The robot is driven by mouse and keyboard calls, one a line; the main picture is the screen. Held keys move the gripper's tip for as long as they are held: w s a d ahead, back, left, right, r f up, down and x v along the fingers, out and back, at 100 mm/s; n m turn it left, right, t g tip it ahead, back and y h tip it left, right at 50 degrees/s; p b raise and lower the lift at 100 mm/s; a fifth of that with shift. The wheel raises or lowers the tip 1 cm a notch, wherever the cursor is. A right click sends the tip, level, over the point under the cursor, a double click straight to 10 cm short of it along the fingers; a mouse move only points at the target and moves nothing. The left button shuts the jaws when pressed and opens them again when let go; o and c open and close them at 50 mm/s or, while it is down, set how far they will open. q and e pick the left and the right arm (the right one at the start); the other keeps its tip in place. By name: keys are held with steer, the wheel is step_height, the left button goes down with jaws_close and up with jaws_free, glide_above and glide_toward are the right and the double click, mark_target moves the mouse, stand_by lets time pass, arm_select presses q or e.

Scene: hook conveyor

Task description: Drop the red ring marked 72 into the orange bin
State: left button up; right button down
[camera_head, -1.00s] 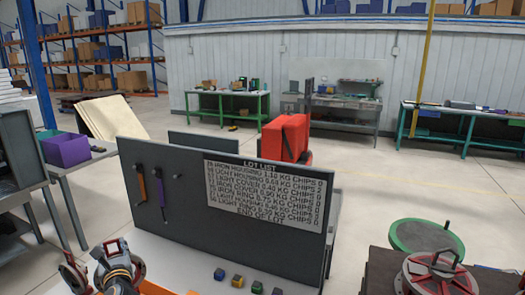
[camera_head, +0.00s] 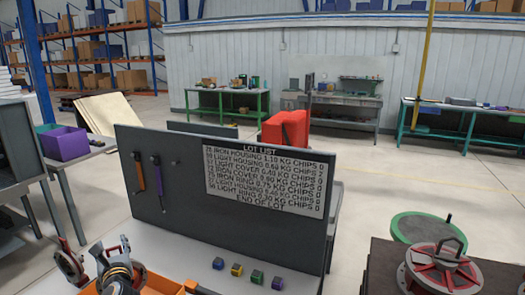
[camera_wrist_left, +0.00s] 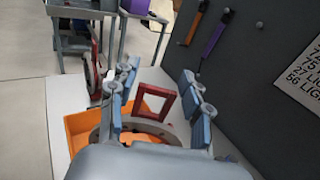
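My left gripper (camera_head: 122,262) is low at the left in the head view, over the orange bin (camera_head: 160,284). In the left wrist view its two fingers (camera_wrist_left: 158,98) stand apart, so it is open. A red square frame-like ring (camera_wrist_left: 154,102) shows between the fingers, with no clear contact with either pad. No marking 72 is readable. My right gripper is not in view.
A grey board (camera_head: 165,190) with a lot list (camera_head: 268,182) and hanging tools stands behind the bin. Several small coloured blocks (camera_head: 237,270) lie to the right. A red round piece (camera_head: 69,264) is left of my gripper. A red-and-grey round part (camera_head: 440,268) sits at right.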

arm_select(q)
steer(key=shift+o, duration=0.9)
steer(key=shift+s, duration=0.1)
steer(key=shift+f, duration=0.3)
steer(key=shift+s+d, duration=0.35)
steer(key=shift+s, duration=0.05)
steer(key=v, duration=1.1)
steer(key=shift+r, duration=0.25)
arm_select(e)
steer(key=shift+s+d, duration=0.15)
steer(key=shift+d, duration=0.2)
